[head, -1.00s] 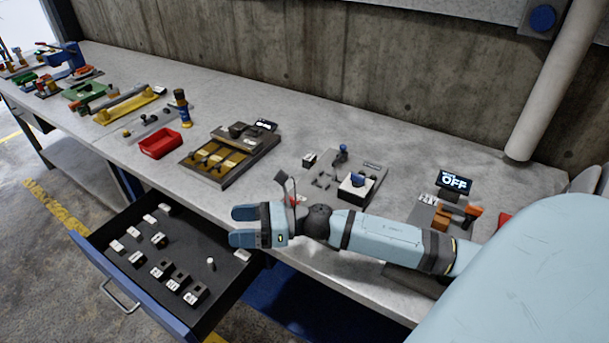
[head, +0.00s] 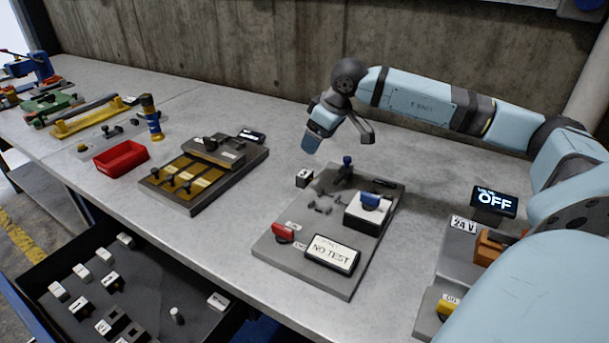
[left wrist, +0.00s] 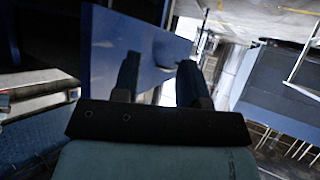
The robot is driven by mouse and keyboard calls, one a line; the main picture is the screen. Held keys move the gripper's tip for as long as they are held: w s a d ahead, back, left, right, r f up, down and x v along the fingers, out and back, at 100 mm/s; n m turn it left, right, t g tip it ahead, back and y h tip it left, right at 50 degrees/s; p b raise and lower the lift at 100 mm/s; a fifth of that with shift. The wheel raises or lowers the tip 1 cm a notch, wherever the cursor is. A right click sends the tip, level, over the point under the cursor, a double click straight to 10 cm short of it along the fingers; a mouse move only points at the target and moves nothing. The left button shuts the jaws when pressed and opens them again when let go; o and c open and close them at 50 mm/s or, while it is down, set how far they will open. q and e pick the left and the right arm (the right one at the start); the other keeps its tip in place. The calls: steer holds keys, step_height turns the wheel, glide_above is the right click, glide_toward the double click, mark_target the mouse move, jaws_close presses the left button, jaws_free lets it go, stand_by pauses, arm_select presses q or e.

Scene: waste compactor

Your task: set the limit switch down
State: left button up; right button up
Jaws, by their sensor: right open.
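A small block with a white top and dark sides (head: 304,178), which looks like a limit switch, stands upright on the bench just left of the grey test board (head: 268,248). My right gripper (head: 315,138) points down above the bench, behind and above this block. It is open, apart from the block, and I see nothing held in it. Similar blocks (head: 112,282) stand in the open drawer at lower left. My left gripper (left wrist: 158,85) shows only in the left wrist view, fingers apart and nothing between them.
The test board carries a red knob (head: 284,233), a "NO TEST" plate (head: 331,252) and a white block with a blue top (head: 368,211). A brass-slotted fixture (head: 190,181) and a red bin (head: 121,158) lie left. An "OFF" display (head: 493,201) stands right. Bench behind the board is clear.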

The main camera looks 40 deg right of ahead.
mark_target(303, 172)
steer(key=x, duration=0.8)
steer(key=shift+a+f+b, duration=0.1)
steer(key=shift+f+b, duration=0.05)
steer(key=shift+b, duration=0.15)
steer(key=x, duration=0.5)
steer(key=shift+d+f, duration=0.15)
steer(key=shift+d, duration=0.2)
steer(key=c, duration=1)
steer(key=shift+c, duration=0.6)
